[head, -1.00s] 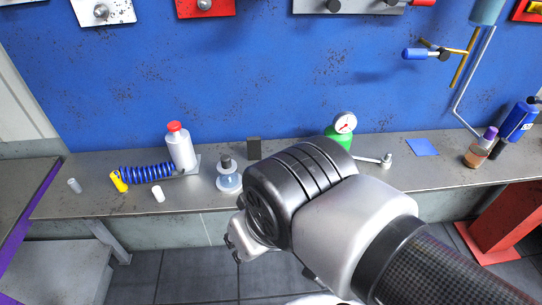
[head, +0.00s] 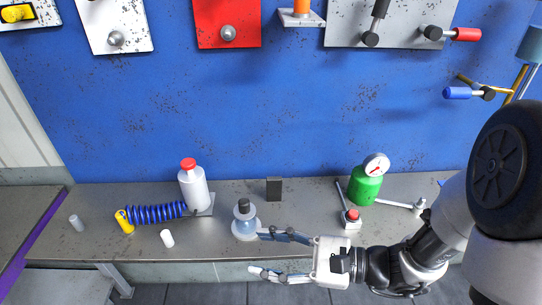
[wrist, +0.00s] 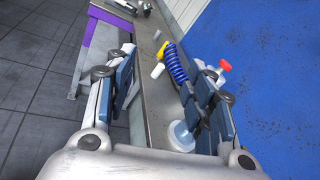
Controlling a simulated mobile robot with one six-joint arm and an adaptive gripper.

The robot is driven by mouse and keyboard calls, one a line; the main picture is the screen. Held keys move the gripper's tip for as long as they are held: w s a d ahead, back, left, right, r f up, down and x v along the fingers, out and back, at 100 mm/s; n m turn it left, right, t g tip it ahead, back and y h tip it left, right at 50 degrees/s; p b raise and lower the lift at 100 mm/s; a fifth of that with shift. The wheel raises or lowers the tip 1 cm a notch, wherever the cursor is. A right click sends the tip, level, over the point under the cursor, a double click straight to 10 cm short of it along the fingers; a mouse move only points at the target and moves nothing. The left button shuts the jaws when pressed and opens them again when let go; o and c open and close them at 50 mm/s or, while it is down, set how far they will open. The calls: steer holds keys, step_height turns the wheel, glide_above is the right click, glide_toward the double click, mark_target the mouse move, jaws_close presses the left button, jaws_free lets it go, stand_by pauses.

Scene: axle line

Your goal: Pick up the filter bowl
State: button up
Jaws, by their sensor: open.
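The filter bowl (head: 244,222) looks like a clear, bluish cup with a dark grey top, standing upright on the grey bench near its front edge. In the wrist view the bowl (wrist: 181,137) is partly hidden behind the right-hand finger. My gripper (head: 257,252) reaches in from the right with its fingers spread and nothing between them. In the head view its upper finger ends close to the bowl's lower right side; I cannot tell whether it touches. The lower finger is in front of the bench edge. The open gripper also shows in the wrist view (wrist: 160,70).
A green gauge canister (head: 366,185) and a red-topped box (head: 351,219) are right.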

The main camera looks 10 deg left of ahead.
steer(key=w+d+f+m+t+h, duration=0.1)
steer(key=w+d+f+m+t, duration=0.3)
steer(key=w+f+m+t, duration=0.5)
steer(key=b, duration=0.2)
glide_toward(248, 206)
steer(key=shift+g, duration=0.3)
steer(key=x, duration=0.5)
steer(key=shift+w+a+r, duration=0.1)
steer(key=shift+w+r, duration=0.05)
steer(key=shift+r, duration=0.2)
steer(key=shift+b+x, duration=0.6)
steer(key=shift+x, duration=2.55)
steer(key=shift+f, duration=0.1)
steer(key=shift+c, duration=0.5)
jaws_close()
